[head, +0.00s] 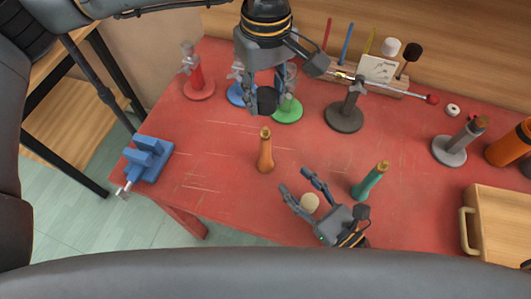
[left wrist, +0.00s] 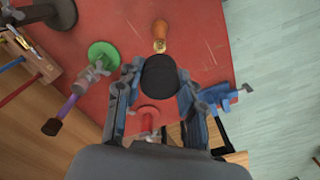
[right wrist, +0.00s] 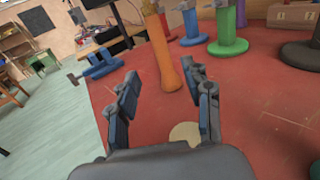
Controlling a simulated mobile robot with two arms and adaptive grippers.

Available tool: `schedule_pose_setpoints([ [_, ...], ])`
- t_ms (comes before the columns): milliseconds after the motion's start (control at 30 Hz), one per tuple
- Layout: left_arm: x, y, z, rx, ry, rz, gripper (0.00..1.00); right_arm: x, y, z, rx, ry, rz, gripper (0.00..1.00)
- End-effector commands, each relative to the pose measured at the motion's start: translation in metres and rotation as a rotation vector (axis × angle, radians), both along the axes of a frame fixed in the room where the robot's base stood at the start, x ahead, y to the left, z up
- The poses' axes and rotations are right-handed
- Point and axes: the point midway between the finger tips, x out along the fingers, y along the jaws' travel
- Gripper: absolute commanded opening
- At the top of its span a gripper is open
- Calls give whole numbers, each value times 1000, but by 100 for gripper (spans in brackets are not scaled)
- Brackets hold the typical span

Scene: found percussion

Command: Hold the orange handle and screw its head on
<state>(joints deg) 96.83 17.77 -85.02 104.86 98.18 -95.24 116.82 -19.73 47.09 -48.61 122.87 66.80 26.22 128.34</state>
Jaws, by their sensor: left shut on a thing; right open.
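The orange handle (head: 265,152) stands upright on the red table, with a brass-coloured top; it also shows in the left wrist view (left wrist: 161,32) and the right wrist view (right wrist: 162,55). My left gripper (head: 264,97) is shut on a black head (left wrist: 160,75), held above and behind the handle, apart from it. My right gripper (head: 294,179) is open, low over the table in front of the handle; its fingers are around nothing. In the right wrist view the handle stands beyond the fingertips. A cream round head (head: 309,203) lies by my right fingers.
A teal handle (head: 370,181) stands right of my right gripper. Stands with red (head: 197,82), blue, green and dark bases (head: 344,118) line the back. A blue vise (head: 148,160) sits at the left edge, a wooden tray (head: 500,222) at the right.

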Motion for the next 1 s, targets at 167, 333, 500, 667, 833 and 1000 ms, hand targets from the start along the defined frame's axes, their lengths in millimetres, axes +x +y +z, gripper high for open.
schedule_pose_setpoints([
  [167,0,0,0,0,0,0,15,4,3,0,1,0,-2,50],
  [333,0,0,0,0,0,0,15,21,16,1,5,-3,-4,50],
  [500,0,0,0,0,0,0,15,45,35,1,6,-1,-4,50],
  [667,0,0,0,0,0,0,15,65,50,1,5,0,-5,50],
  [833,0,0,0,0,0,0,15,81,63,1,4,-2,-3,50],
  [1000,0,0,0,0,0,0,15,91,71,0,2,-1,-2,50],
])
